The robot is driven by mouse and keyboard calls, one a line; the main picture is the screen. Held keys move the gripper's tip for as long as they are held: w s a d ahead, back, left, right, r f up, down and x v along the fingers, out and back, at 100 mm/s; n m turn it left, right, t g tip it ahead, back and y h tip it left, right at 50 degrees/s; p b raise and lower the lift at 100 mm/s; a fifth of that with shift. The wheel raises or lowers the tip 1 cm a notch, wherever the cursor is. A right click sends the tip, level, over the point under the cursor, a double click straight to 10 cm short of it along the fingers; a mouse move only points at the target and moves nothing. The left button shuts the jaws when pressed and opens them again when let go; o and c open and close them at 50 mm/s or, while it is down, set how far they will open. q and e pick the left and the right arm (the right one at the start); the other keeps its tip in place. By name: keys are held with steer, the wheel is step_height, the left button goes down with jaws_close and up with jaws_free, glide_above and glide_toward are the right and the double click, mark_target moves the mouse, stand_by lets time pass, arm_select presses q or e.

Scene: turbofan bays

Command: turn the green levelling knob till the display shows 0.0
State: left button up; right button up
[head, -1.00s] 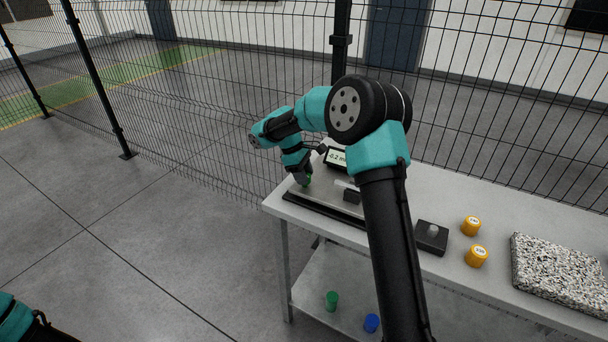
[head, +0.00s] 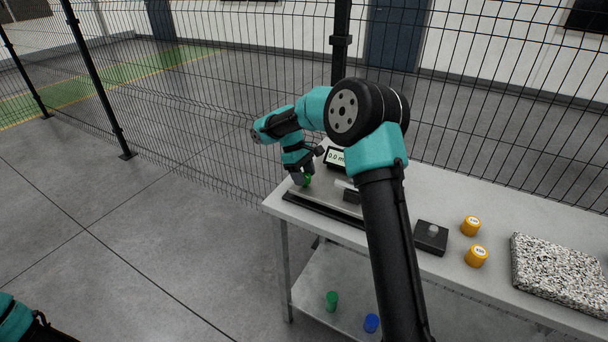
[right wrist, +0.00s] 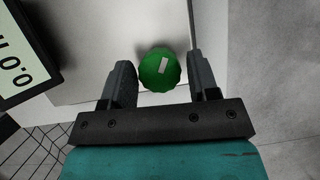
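The green levelling knob (right wrist: 160,69) with a white mark on top sits between the fingers of my right gripper (right wrist: 163,82) in the right wrist view. The fingers stand apart, with a narrow gap at each side of the knob. In the head view the knob (head: 307,181) shows small beside my right gripper (head: 303,178), at the left of the instrument's plate. The display (head: 336,156) reads 0.0; it also shows in the right wrist view (right wrist: 22,75), cut off at the left edge. My left gripper is out of view; only part of its arm shows at lower left.
The grey table (head: 455,207) also holds a black block with a knob (head: 431,237), two orange weights (head: 471,226) and a speckled slab (head: 562,272). A green cup (head: 332,301) and a blue cup (head: 371,323) stand on the shelf below. A mesh fence runs behind.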

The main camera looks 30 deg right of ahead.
steer(key=shift+o, duration=0.8)
steer(key=shift+r, duration=0.1)
steer(key=v, duration=1.7)
